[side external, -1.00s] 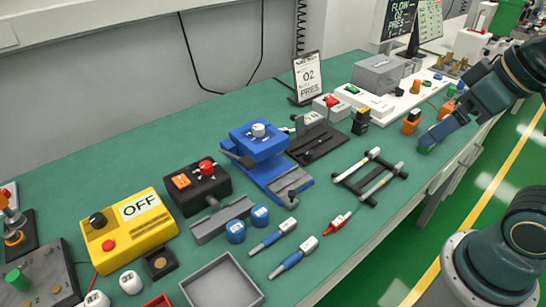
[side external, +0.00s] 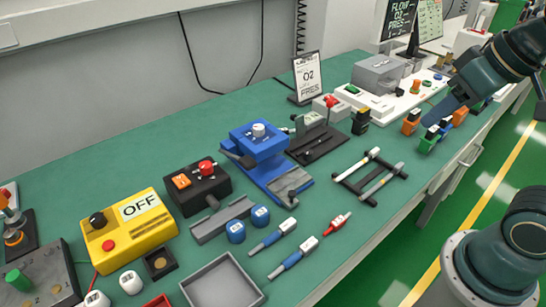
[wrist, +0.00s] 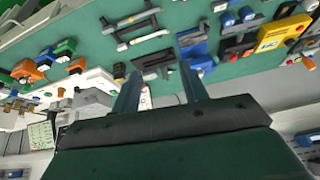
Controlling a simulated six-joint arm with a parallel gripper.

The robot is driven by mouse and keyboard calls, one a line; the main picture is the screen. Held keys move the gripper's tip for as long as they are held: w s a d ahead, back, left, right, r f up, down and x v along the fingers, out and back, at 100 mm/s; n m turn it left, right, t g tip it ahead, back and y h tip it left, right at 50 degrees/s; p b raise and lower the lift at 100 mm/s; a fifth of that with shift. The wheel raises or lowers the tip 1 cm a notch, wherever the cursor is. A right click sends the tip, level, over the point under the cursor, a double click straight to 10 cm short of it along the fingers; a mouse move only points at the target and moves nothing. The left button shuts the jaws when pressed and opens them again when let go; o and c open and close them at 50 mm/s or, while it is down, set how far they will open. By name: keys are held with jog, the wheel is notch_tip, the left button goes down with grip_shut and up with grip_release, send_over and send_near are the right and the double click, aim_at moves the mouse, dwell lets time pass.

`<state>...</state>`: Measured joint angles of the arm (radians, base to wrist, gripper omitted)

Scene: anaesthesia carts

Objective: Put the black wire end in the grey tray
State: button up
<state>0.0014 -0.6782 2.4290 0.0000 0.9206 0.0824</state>
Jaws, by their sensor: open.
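The grey tray (side external: 222,286) lies at the near front edge of the bench in the side view, open on top and empty. I cannot single out a black wire end with certainty. Two blue-and-white plugs (side external: 293,258) and a red-tipped plug (side external: 336,223) lie on the green top near the tray. My gripper (side external: 430,118) is far from the tray, above the right end of the bench, just above a green-and-black block (side external: 429,139). In the wrist view my gripper (wrist: 159,82) has its two fingers apart with nothing held between them.
A yellow OFF box (side external: 130,227), a red-button box (side external: 197,185) and a blue fixture (side external: 258,140) stand behind the tray. A black rack (side external: 370,178) lies mid-bench. Orange blocks (side external: 411,122) sit near my gripper. The back left of the bench is clear.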

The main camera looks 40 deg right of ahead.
jog(key=w+r+m+g, duration=0.3)
jog(key=w+m, duration=0.8)
jog(key=w, duration=1.3)
jog(key=w+d+f+m+g, duration=0.2)
jog(key=w+f+m, duration=0.9)
jog(key=w+f, duration=0.7)
jog(key=shift+n, duration=0.3)
jog(key=shift+w+d+f, duration=0.1)
jog(key=shift+w+f, duration=0.1)
jog(key=shift+f, duration=1.65)
jog(key=shift+w+f, duration=0.2)
jog(key=shift+f, duration=1.65)
jog(key=shift+f, duration=2.55)
